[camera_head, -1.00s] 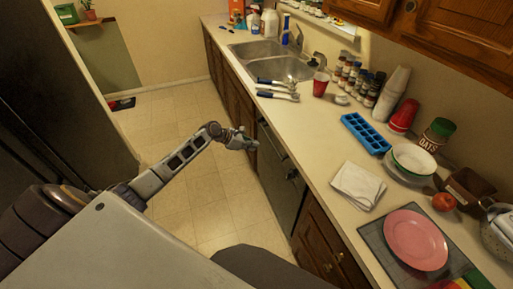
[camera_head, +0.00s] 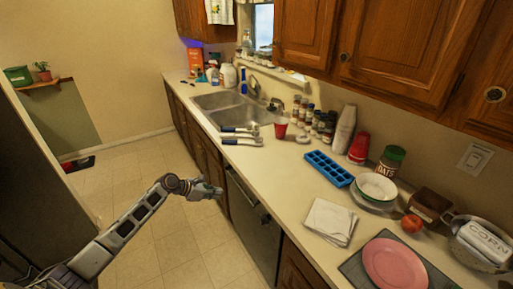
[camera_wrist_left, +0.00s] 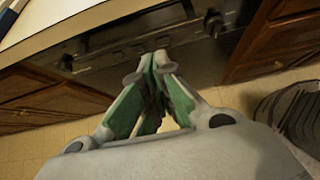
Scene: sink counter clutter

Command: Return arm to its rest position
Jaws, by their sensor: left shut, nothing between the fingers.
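My left gripper (camera_head: 212,191) is at the end of my left arm, which comes in from the lower left in the head view. It hangs over the floor in front of the dark dishwasher (camera_head: 252,222), below the counter top, and holds nothing. In the left wrist view its green-padded fingers (camera_wrist_left: 157,62) meet at their tips, with the dishwasher front beyond them. My right gripper is not in view.
The counter (camera_head: 262,165) runs along the right with a sink (camera_head: 222,104), a red cup (camera_head: 281,126), a blue ice tray (camera_head: 328,168), a white cloth (camera_head: 330,221) and a pink plate (camera_head: 394,263).

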